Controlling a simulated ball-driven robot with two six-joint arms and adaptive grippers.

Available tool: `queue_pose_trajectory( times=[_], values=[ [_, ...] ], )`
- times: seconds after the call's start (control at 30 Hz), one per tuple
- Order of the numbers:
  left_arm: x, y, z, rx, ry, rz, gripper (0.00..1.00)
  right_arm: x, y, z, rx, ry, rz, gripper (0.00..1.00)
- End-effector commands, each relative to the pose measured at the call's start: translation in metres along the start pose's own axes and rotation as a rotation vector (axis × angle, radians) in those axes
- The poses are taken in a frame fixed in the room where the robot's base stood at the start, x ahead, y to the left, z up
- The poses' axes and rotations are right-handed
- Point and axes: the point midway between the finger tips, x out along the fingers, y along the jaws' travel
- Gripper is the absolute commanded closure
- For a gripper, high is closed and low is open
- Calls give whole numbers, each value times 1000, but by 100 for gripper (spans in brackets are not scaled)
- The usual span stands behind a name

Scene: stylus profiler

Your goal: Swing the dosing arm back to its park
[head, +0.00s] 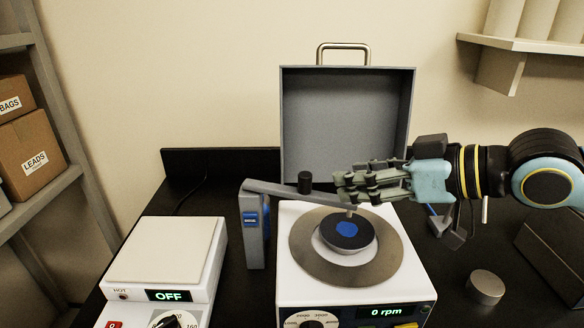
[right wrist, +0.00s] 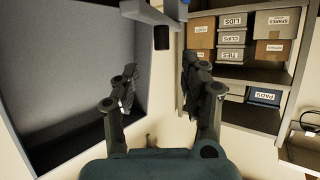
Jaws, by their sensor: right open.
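The grey dosing arm (head: 285,192) reaches from its upright post (head: 254,230) on the left out over the spin coater's round plate (head: 300,243). Its tip is above the dark disc with a blue centre (head: 347,230). A black knob (head: 305,182) stands on the arm. My right gripper (head: 342,188) comes in from the right, its fingers pointing left, just right of the knob. In the right wrist view its jaws (right wrist: 160,75) are open and empty, and the black knob (right wrist: 162,38) shows beyond and between the fingertips. My left gripper is out of view.
The coater's grey lid (head: 345,120) stands open behind the plate. A white hotplate (head: 165,255) reading OFF is at the left, and the coater display (head: 385,311) reads 0 rpm. A grey cylinder (head: 485,287) stands at the right. Shelves with boxes (head: 38,155) are at far left.

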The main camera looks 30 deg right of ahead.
Motion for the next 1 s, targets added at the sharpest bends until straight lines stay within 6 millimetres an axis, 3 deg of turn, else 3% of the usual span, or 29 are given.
queue_pose_trajectory(
  times=[0.23, 0.4, 0.73, 1.0],
  values=[
    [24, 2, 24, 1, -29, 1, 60, 29, 0, 3, 6, 9, 2, 55],
    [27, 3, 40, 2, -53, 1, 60, 53, 0, 0, 9, 9, 1, 55],
    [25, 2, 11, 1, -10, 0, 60, 97, 0, -1, 4, 2, 1, 55],
    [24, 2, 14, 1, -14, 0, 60, 108, 0, 0, 1, -1, -1, 55]
  ],
)
